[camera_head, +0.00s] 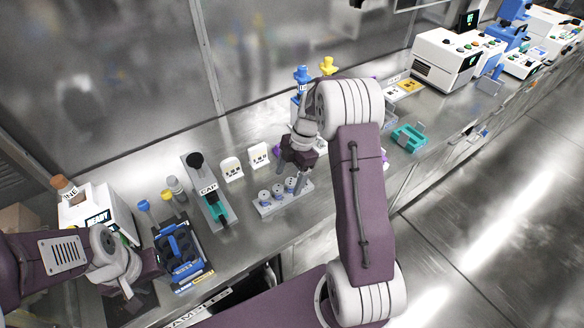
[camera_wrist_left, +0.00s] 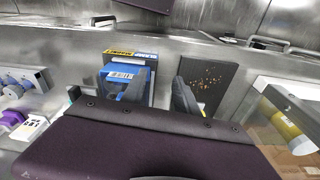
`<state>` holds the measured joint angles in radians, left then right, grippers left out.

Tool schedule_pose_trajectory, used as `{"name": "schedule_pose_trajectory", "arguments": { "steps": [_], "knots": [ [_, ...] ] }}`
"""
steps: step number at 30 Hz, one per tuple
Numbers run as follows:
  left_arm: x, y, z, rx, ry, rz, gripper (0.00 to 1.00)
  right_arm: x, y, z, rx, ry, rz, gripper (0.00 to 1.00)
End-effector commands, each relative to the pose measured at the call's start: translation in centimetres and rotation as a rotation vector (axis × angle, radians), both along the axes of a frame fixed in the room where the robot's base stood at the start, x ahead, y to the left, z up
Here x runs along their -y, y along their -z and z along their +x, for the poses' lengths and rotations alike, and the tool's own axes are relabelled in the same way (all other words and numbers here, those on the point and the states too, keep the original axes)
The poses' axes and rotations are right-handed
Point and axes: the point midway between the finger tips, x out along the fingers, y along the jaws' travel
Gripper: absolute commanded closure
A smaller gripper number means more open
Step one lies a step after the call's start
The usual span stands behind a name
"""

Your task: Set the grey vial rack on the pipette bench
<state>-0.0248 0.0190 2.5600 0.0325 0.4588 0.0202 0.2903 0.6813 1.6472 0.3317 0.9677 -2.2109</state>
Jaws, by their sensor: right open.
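The grey vial rack (camera_head: 268,211) stands on the steel bench near its front edge, in the middle of the head view. Several round grey-topped vials sit in a row in it. My right gripper (camera_head: 290,179) is open, pointing down just over and behind the rack's right part. I cannot tell whether a finger touches the rack. My left gripper (camera_head: 146,287) is at the lower left, well away from the rack. In the left wrist view its two dark fingers (camera_wrist_left: 162,92) stand apart with nothing held between them.
A blue rack (camera_head: 178,252) stands beside my left gripper. A teal tray (camera_head: 408,138) lies to the right. My right arm hides some bench behind it.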

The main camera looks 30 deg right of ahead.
Motion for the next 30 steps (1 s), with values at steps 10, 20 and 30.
{"name": "schedule_pose_trajectory", "arguments": {
  "steps": [10, 20, 30],
  "knots": [
    [0.0, -0.3, 0.0, 0.000, 0.000, 0.000, 0.64, 1.8, -5.9, 0.3, 0.001, 0.000, -0.001, 0.22],
    [0.0, -0.3, 0.0, 0.000, 0.000, 0.000, 0.64, 0.3, -6.0, -1.5, -0.062, 0.230, -0.061, 0.22],
    [0.0, -0.3, 0.0, 0.000, 0.000, 0.000, 0.64, -4.0, -4.5, -10.0, -0.151, 1.161, -0.207, 0.22]
  ]
}}
